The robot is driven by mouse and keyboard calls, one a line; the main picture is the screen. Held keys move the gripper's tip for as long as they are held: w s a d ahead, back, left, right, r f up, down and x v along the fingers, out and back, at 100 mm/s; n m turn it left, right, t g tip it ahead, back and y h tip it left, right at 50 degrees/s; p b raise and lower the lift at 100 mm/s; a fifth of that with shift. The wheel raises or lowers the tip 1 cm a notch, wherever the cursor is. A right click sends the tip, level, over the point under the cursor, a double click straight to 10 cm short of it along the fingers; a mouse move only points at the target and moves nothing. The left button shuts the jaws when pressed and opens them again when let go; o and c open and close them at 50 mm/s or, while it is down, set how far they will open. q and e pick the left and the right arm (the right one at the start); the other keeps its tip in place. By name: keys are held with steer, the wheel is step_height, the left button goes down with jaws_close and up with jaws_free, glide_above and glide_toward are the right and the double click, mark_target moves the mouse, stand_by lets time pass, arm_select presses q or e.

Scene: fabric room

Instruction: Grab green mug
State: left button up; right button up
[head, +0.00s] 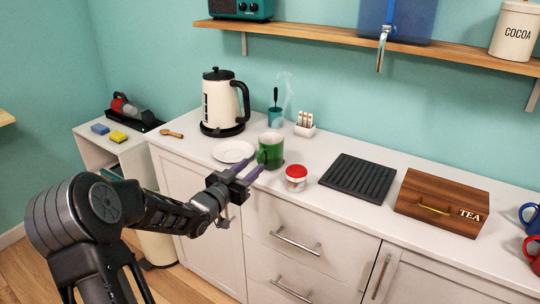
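The green mug (273,150) stands upright on the white counter, with its handle on the left side, toward my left gripper. My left gripper (258,163) reaches in from the left just in front of the mug. Its two purple fingers are spread apart, and their tips are close to the handle. I cannot tell whether they touch the mug or whether the handle lies between them. My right gripper is not in view.
A white plate (233,152) lies left of the mug, and a red-lidded jar (296,178) stands close to its right. A kettle (222,103), a teal cup (276,117) and a small packet holder (305,129) stand behind. A black rack (358,177) and tea box (441,204) lie farther right.

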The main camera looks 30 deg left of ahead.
mark_target(258, 161)
arm_select(q)
steer(key=w, duration=0.5)
steer(key=shift+w+a+f, duration=0.1)
stand_by(0.3)
steer(key=shift+c, duration=0.2)
jaws_close()
stand_by(0.4)
stand_by(1.0)
